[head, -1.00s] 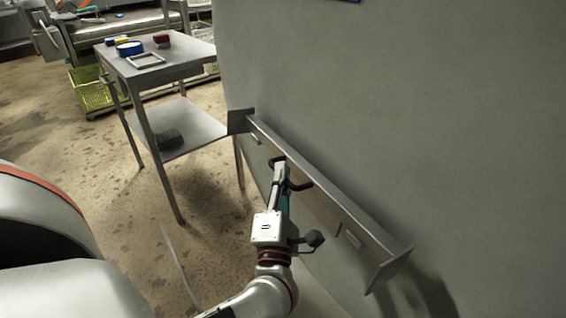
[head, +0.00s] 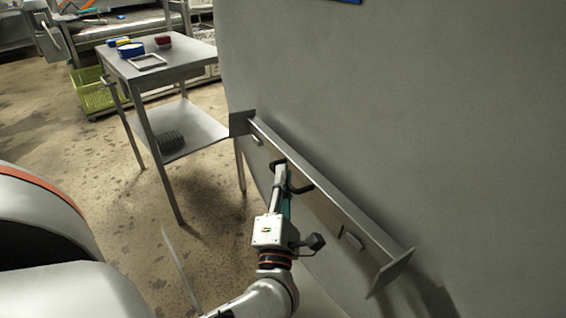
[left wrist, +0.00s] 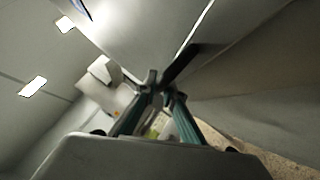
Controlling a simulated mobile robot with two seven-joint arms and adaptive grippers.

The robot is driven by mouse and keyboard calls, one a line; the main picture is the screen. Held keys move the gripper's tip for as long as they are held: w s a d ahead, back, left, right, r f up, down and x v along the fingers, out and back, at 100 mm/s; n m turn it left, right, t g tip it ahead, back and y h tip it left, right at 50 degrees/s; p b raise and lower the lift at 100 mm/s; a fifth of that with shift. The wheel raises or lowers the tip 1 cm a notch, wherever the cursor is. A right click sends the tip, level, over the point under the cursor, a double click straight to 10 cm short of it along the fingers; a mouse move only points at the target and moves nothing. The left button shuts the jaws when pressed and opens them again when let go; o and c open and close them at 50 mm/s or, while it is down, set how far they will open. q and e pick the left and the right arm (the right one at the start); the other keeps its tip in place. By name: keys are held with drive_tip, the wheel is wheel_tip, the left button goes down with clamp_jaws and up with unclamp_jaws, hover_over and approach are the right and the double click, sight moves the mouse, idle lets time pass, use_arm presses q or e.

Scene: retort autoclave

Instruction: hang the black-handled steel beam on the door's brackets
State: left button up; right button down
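The long steel beam (head: 335,195) lies against the large grey door (head: 430,110), slanting from upper left to lower right in the head view, with a flat plate at each end. Its black handle (head: 300,187) sticks out near the middle. My left gripper (head: 283,170) is at this handle. In the left wrist view the left gripper's fingertips (left wrist: 157,92) come together on the dark handle (left wrist: 178,66), so it looks shut on it. Small pale pieces show near both beam ends; I cannot tell whether they are brackets or whether the beam rests on them. My right gripper is not in view.
A steel table (head: 190,62) with a lower shelf stands left of the door, with small blue, yellow and red items and a square frame (head: 147,61) on top. A yellow-green crate (head: 92,92) sits behind it. The floor in front is open.

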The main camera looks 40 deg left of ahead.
use_arm(q)
drive_tip(key=o, duration=0.3)
drive_tip(key=shift+o, duration=0.2)
drive_tip(key=shift+f, duration=0.2)
drive_tip(key=v, duration=1.2)
drive_tip(key=shift+d+r, duration=0.15)
drive_tip(key=shift+r, duration=0.05)
